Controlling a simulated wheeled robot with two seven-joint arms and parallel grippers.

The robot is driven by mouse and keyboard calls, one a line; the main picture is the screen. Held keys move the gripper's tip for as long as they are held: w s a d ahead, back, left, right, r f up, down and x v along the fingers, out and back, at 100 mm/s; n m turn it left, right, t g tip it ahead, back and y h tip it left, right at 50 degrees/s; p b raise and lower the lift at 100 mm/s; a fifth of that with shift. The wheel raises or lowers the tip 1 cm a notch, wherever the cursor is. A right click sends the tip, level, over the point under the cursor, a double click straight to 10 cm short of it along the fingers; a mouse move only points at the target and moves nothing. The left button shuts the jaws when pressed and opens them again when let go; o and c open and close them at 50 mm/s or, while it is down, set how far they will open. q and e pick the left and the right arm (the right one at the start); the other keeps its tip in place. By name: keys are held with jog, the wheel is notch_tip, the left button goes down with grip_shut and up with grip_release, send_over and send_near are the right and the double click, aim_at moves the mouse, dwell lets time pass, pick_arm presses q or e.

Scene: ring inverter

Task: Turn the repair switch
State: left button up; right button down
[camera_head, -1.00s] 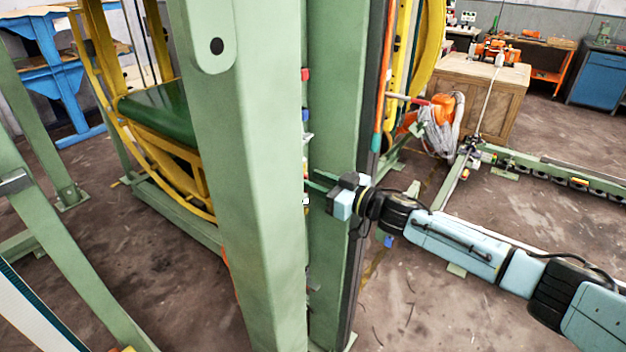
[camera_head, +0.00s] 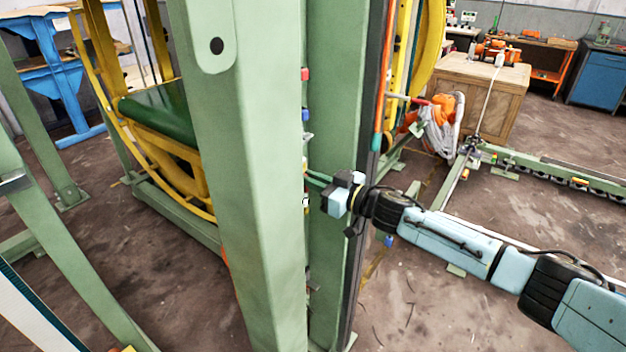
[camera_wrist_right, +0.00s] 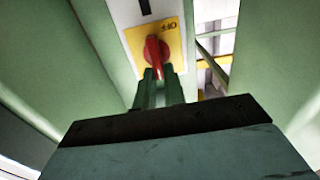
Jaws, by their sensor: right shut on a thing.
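The repair switch (camera_wrist_right: 154,48) is a red rotary knob on a yellow plate (camera_wrist_right: 172,36), seen in the right wrist view at the top middle. The plate sits on a pale panel between green posts. My right gripper (camera_wrist_right: 157,76) has its green fingers shut on the knob's handle, which stands about upright in that view. In the head view my right gripper (camera_head: 318,178) reaches in from the right between two green posts; the switch itself is hidden there behind the near post. My left gripper is not in view.
A thick green post (camera_head: 245,200) stands close on the left of my right gripper, and another green post (camera_head: 335,90) stands behind it. A wooden crate (camera_head: 480,95) and an orange device with grey cable (camera_head: 440,120) are farther right. Bare floor lies at lower right.

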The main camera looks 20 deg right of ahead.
jog(key=shift+n, duration=0.3)
jog(key=n, duration=0.5)
jog(key=a+f+n, duration=0.1)
jog(key=n, duration=0.5)
jog(key=s+f+n, duration=0.1)
jog(key=n, duration=0.5)
jog(key=shift+s+a, duration=0.1)
jog(key=shift+a, duration=0.15)
jog(key=shift+n+b, duration=0.3)
jog(key=c, duration=1.5)
grip_release()
